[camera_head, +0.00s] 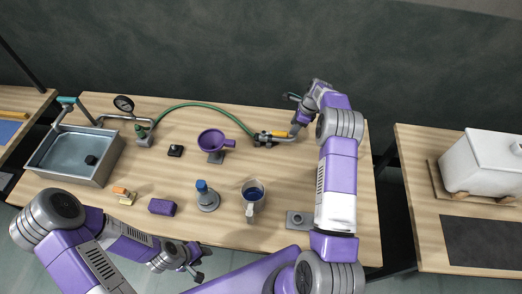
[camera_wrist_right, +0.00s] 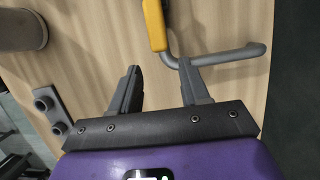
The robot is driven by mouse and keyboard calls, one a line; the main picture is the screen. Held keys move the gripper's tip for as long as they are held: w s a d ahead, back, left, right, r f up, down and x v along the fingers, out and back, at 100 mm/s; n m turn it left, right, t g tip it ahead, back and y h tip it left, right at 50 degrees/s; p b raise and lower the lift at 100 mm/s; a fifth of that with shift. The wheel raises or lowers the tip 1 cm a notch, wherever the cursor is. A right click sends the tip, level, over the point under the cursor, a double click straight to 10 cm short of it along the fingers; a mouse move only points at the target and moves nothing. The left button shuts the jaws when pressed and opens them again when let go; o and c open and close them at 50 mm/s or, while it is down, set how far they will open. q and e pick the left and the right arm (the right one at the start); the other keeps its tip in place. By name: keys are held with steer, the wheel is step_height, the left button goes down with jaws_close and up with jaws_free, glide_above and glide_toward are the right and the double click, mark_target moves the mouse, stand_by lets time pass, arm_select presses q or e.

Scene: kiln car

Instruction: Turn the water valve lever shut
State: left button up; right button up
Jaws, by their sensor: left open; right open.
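The water valve (camera_head: 262,138) is on the far part of the wooden table, at the end of a green hose. Its yellow lever (camera_head: 280,134) points right, and the yellow also shows at the top of the right wrist view (camera_wrist_right: 154,25). A bent grey bar (camera_wrist_right: 222,56) runs right from beside the yellow part. My right gripper (camera_head: 299,120) is at the right end of the valve. Its fingers (camera_wrist_right: 159,66) are apart with nothing between them, just short of the yellow part. My left gripper (camera_head: 200,263) is open and empty at the table's front edge, away from the valve.
A purple pan (camera_head: 212,141), a blue-capped bottle (camera_head: 206,197), a jug (camera_head: 252,197) and a purple block (camera_head: 162,207) stand on the table. A sink (camera_head: 75,155) and a gauge (camera_head: 124,103) are at left. A side table with a white box (camera_head: 485,160) is at right.

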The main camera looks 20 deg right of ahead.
mark_target(275, 133)
steer(key=shift+b+x, duration=1.15)
steer(key=shift+x, duration=1.25)
steer(key=shift+w+a+f+b, duration=0.1)
steer(key=shift+f+b, duration=0.2)
